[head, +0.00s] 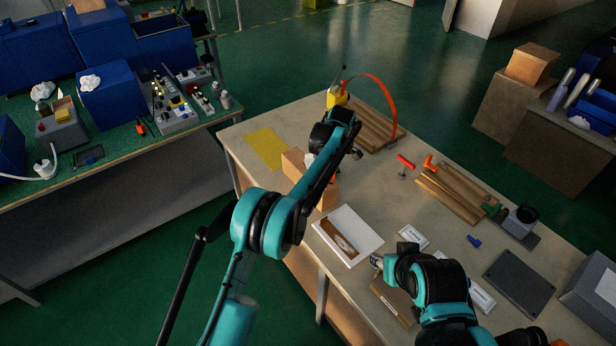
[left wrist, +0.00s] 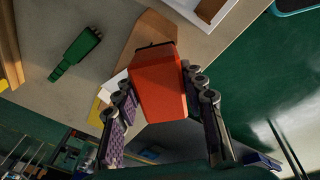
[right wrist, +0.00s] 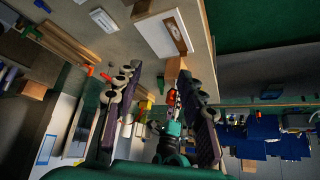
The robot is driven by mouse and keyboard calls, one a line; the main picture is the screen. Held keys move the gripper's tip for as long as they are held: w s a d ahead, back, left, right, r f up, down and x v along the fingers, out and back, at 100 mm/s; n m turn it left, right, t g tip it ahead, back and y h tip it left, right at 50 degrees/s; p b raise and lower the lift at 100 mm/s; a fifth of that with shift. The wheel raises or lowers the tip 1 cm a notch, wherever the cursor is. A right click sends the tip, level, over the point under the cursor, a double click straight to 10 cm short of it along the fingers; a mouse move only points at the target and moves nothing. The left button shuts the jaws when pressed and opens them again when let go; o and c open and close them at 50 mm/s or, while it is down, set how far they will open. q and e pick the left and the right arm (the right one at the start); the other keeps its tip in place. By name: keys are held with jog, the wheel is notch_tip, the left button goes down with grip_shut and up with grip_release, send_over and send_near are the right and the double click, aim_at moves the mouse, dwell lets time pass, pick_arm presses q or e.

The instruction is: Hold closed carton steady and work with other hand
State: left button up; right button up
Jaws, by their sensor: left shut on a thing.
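A brown carton (head: 328,198) stands near the bench's left edge, partly hidden behind my left arm. Its brown cardboard also shows in the left wrist view (left wrist: 150,32) and the right wrist view (right wrist: 172,70). My left gripper (left wrist: 158,100) is shut on an orange-red block-like thing (left wrist: 158,82) in front of the carton. I cannot tell whether that thing touches the carton. In the head view my left arm hides most of this grip. My right gripper (right wrist: 160,80) is open and empty; in the head view it (head: 377,262) is low over the bench, right of a white box.
The white box (head: 372,239) with a brown, patterned insert lies between the grippers. Wooden strips (head: 450,190), red-handled tools (head: 405,161), white labelled packs (head: 412,236) and a dark plate (head: 514,280) lie to the right. A yellow sheet (head: 266,148) lies at the far left.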

aim_at(324, 187)
jog(key=o, duration=1.2)
jog(key=shift+w+a+r, duration=0.2)
jog(key=shift+w, duration=0.15)
jog(key=shift+o, duration=0.2)
jog(key=w+a+f+n+t+y, duration=0.1)
jog(key=w+a+f+n+y, duration=0.1)
jog(key=w, duration=0.9)
jog(key=w+a+f+n+y, duration=0.2)
jog(key=w+a+y, duration=0.1)
jog(key=w, duration=0.9)
jog(key=w+f+n+t+y, duration=0.1)
jog(key=w+f+n, duration=0.1)
jog(key=w+f, duration=0.45)
jog(key=w+f+n+t+y, duration=0.15)
jog(key=w+f, duration=0.25)
jog(key=f, duration=0.6)
jog(key=x, duration=1.2)
jog(key=shift+w+a+r, duration=0.1)
jog(key=shift+c, duration=0.4)
